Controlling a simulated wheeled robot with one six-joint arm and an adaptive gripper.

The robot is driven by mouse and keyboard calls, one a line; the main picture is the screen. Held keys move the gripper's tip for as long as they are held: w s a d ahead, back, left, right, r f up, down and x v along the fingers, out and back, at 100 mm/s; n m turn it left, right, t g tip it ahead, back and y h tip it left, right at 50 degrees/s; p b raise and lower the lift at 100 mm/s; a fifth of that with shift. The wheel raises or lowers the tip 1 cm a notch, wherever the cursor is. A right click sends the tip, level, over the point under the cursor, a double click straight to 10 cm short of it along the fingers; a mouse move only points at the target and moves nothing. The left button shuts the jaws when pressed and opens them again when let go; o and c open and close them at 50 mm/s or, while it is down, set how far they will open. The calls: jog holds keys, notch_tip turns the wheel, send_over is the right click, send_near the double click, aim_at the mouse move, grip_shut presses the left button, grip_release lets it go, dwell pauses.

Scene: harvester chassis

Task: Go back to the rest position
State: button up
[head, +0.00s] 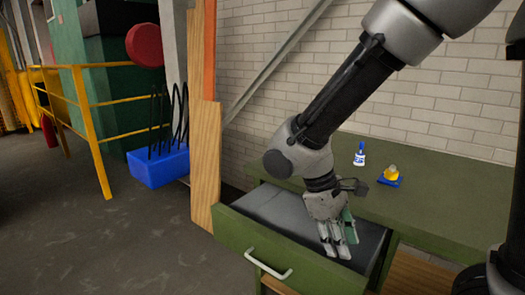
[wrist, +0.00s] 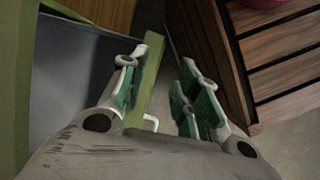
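My gripper (head: 338,236) hangs down over the front part of an open green drawer (head: 243,237) in the head view. Its fingers point downward and no object shows between them. In the wrist view my gripper (wrist: 163,95) has its two green-padded fingers apart, with a clear gap between them. The drawer's front edge (wrist: 150,80) and its white handle (wrist: 151,122) show behind that gap. I cannot tell whether the fingers touch the drawer.
A green workbench (head: 440,205) holds a blue-and-white bottle (head: 359,154) and a yellow item (head: 391,173) on a blue base. Wooden boards (head: 205,150) stand left of the drawer. A slatted wooden thing (wrist: 265,60) is at right in the wrist view. Floor at left is open.

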jog(key=s+d+r+m+t+y, duration=0.2)
jog(key=d+r+m+t, duration=0.1)
jog(key=d+r+m, duration=0.2)
jog(key=s+d+r+m+t+y, duration=0.2)
jog(key=d+r+m, duration=0.3)
jog(key=d+r, duration=0.4)
jog(key=s+d, duration=0.1)
jog(key=d, duration=0.4)
jog(key=shift+d+t, duration=0.3)
jog(key=shift+t, duration=0.1)
